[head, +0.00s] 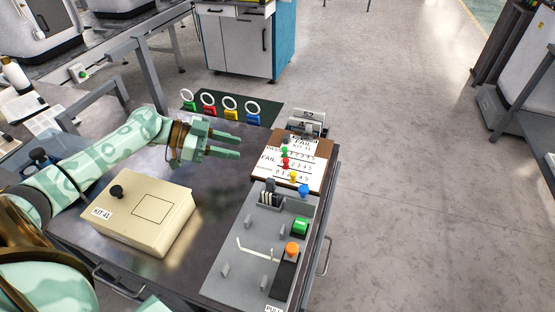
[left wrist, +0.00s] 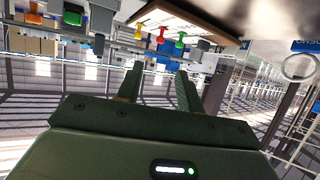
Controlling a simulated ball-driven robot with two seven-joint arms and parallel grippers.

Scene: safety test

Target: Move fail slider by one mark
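The slider board (head: 318,176) is a brown-edged panel with a white sheet, near the table's right edge. It carries rows of numbers, a PASS label and a FAIL label. A green knob (head: 285,151), a red knob (head: 284,162) and a yellow knob (head: 293,177) stand on it; the red one is nearest the FAIL label. The red knob (left wrist: 160,36) also shows in the left wrist view, between yellow and green. My left gripper (head: 238,147) is open and empty, left of the board and apart from the knobs. My right gripper is not in view.
A grey fixture panel (head: 232,268) with a blue knob (head: 304,190), green button (head: 300,227) and orange knob (head: 292,249) lies in front of the board. A beige KIT 41 box (head: 170,232) stands left. Several coloured ring-topped tags (head: 231,108) stand behind the gripper.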

